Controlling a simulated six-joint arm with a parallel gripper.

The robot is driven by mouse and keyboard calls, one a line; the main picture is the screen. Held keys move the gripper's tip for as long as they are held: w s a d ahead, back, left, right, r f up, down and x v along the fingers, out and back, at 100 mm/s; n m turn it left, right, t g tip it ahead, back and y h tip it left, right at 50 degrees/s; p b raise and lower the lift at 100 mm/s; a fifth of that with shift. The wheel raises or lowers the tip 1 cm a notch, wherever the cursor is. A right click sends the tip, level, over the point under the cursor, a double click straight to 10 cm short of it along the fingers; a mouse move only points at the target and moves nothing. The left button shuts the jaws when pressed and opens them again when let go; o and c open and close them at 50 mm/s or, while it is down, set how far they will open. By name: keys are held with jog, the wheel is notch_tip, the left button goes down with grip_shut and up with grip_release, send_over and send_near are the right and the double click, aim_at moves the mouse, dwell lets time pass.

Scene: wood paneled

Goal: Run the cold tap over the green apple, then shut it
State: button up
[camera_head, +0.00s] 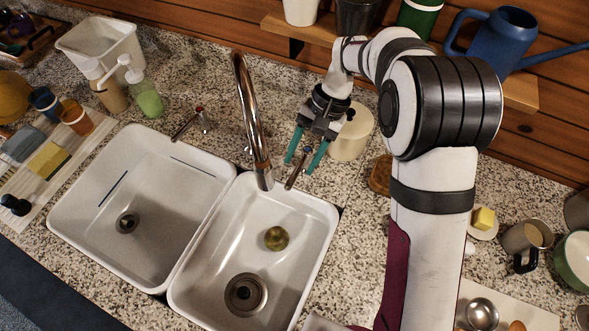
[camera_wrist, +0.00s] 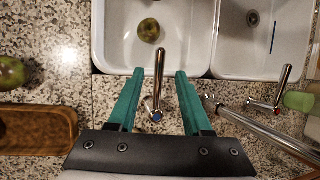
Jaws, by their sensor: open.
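A green-brown apple (camera_head: 276,238) lies in the right basin (camera_head: 322,215), behind the drain; it also shows in the wrist view (camera_wrist: 149,30). The cold tap lever (camera_wrist: 159,82), with a blue dot on its base, stands behind that basin and points toward it. My gripper (camera_head: 299,166) is open, its teal fingers on either side of the lever with visible gaps in the wrist view (camera_wrist: 159,72). The chrome spout (camera_head: 247,110) arches over the right basin. No water shows coming from it. The other lever (camera_head: 187,123) has a red mark in the wrist view (camera_wrist: 277,109).
A second green apple (camera_wrist: 10,73) sits on the counter near a wooden board (camera_wrist: 38,130). A cream canister (camera_head: 352,135) stands close behind my gripper. Soap bottles (camera_head: 147,98) stand behind the left basin (camera_head: 75,212). A mug (camera_head: 525,240) and butter dish (camera_head: 484,228) are at right.

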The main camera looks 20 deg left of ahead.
aim_at(292, 181)
jog(key=x, duration=0.6)
grip_shut()
dwell(1.2)
